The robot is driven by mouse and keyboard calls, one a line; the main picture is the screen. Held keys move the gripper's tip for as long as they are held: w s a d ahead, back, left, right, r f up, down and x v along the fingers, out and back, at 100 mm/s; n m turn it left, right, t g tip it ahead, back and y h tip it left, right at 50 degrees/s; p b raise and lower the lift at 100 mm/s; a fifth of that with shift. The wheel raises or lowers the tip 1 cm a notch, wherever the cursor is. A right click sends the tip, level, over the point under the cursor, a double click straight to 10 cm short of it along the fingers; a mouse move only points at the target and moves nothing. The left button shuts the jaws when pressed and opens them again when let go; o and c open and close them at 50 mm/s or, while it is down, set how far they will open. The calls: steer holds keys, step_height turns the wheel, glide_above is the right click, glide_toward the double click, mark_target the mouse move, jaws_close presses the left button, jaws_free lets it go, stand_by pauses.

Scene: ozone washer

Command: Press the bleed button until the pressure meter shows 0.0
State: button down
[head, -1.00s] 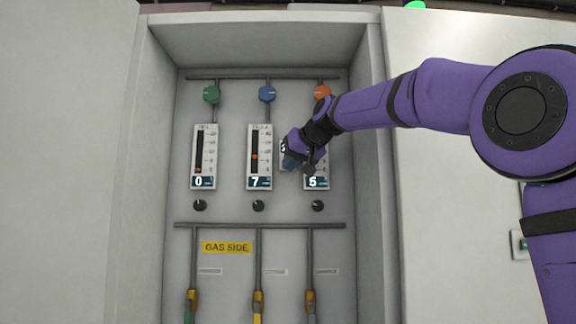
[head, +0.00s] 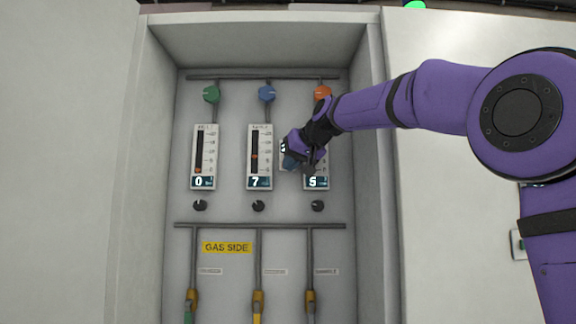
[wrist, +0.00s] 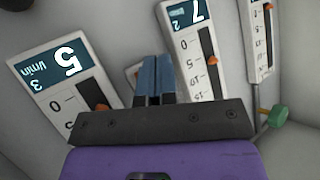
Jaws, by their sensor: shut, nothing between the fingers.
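My gripper (head: 290,161) is shut and empty, in front of the panel between the middle and right meters. In the wrist view its blue fingertips (wrist: 154,66) are together. A small pale part (wrist: 131,72) shows behind the fingers, mostly hidden, and I cannot tell whether it is the pressure meter. I cannot make out the bleed button or a 0.0 reading. I cannot tell whether the fingertips touch anything. The middle meter (head: 260,135) reads 7, and the right meter (head: 316,182), partly covered by my gripper, reads 5.
The left meter (head: 205,130) reads 0. Above the meters are a green knob (head: 211,93), a blue knob (head: 267,93) and an orange knob (head: 322,92). Several black knobs (head: 258,206) and a yellow GAS SIDE label (head: 227,248) lie below. Cabinet walls (head: 372,200) bound the recess.

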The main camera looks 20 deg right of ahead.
steer(key=shift+w, duration=0.3)
steer(key=shift+w+d, duration=0.2)
steer(key=shift+w, duration=0.1)
stand_by(0.7)
stand_by(0.4)
steer(key=shift+s+a, duration=0.25)
steer(key=shift+s, duration=0.5)
steer(key=shift+s+a, duration=0.25)
steer(key=shift+s, duration=0.55)
steer(key=shift+s+a, duration=0.3)
steer(key=shift+s, duration=0.45)
steer(key=shift+s+a, duration=0.25)
steer(key=shift+s, duration=0.55)
